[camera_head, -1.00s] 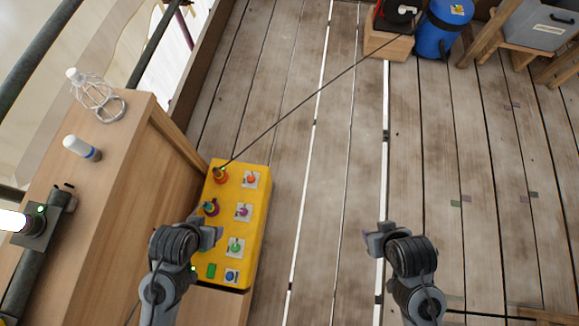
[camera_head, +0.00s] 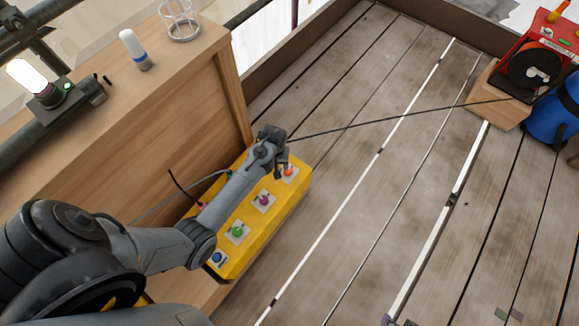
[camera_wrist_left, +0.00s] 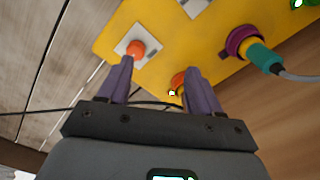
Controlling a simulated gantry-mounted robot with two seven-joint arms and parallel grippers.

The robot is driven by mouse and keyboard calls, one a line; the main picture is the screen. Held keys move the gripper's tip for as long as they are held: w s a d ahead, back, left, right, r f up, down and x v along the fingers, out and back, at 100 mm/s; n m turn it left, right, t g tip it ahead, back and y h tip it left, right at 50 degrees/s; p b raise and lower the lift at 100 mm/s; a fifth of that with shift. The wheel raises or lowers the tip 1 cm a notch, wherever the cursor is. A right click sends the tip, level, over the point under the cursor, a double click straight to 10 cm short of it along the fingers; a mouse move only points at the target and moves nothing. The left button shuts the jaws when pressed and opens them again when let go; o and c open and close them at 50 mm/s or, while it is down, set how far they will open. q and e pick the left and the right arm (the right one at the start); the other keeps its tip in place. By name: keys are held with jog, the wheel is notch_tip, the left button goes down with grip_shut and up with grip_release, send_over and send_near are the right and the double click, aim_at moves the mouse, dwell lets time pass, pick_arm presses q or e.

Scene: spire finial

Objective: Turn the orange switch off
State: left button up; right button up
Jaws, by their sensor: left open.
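The orange switch (camera_head: 290,171) is a small orange knob on a pale square plate at the far end of the yellow box (camera_head: 296,193). In the left wrist view the orange switch (camera_wrist_left: 137,48) is just beyond the tip of the left-hand finger. My left gripper (camera_head: 281,167) is over that end of the box, open and empty, its fingers close beside the switch. In the wrist view its fingers (camera_wrist_left: 157,65) stand apart, with an orange plug (camera_wrist_left: 178,82) partly hidden by the right-hand finger. Only a tip of my right gripper (camera_head: 387,321) shows at the bottom edge.
The box also has a purple switch (camera_head: 263,199), a green switch (camera_head: 237,231) and a blue button (camera_head: 217,258). A purple socket with a teal plug (camera_wrist_left: 262,55) carries a cable. A dark cable runs to a red reel (camera_head: 538,65). A wooden cabinet (camera_head: 120,140) stands beside the box.

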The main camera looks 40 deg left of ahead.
pick_arm(q)
jog(key=b, duration=0.2)
send_over(288, 170)
notch_tip(288, 170, down, 2)
jog(key=shift+n+h, duration=0.3)
jog(key=shift+n, duration=0.1)
notch_tip(288, 170, down, 11)
jog(key=b, duration=0.7)
jog(key=shift+r, duration=0.2)
pick_arm(e)
notch_tip(288, 170, down, 11)
jog(key=shift+r, duration=0.15)
